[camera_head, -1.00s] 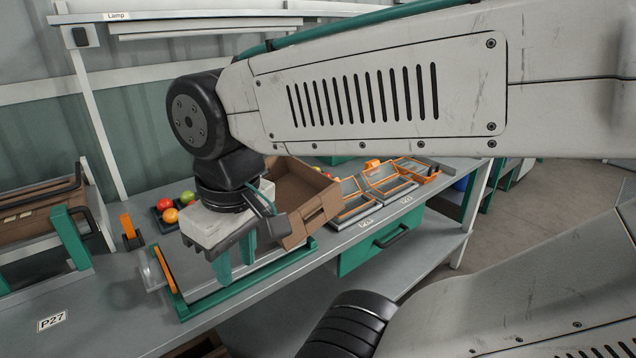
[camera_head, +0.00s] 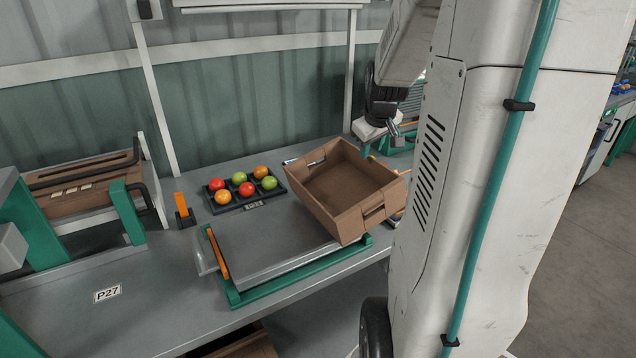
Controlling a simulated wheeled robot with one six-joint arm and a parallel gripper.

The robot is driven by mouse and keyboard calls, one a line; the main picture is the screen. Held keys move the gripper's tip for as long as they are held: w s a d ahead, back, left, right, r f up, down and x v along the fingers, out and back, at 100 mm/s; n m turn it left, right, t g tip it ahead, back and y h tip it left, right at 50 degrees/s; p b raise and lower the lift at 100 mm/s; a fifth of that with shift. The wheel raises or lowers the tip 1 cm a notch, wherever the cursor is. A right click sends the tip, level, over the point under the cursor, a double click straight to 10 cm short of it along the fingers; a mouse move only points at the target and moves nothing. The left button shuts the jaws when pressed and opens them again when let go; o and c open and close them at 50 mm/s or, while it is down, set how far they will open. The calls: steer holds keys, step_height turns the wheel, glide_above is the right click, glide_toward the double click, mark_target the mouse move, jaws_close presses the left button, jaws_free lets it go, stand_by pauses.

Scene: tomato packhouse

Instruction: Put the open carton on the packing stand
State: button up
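The open carton (camera_head: 372,212) is a brown, empty box with its open top facing up and toward me. It sits tilted at the right end of the packing stand (camera_head: 250,262), a grey plate on a green frame with an orange bar at its left end. The carton covers the stand's right part; whether it rests fully on the plate I cannot tell. My gripper (camera_head: 380,148) is beyond the carton's back right corner, apart from it as far as I see. Its fingers are small and partly hidden, so its opening is unclear.
A dark tray (camera_head: 243,208) with red, orange and green tomatoes lies behind the stand. An orange upright piece (camera_head: 182,205) stands left of it. The bench front by the P27 label (camera_head: 107,294) is clear.

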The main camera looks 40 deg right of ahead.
glide_toward(367, 175)
steer(key=x, duration=0.5)
steer(key=shift+w+d, duration=0.15)
jaws_close()
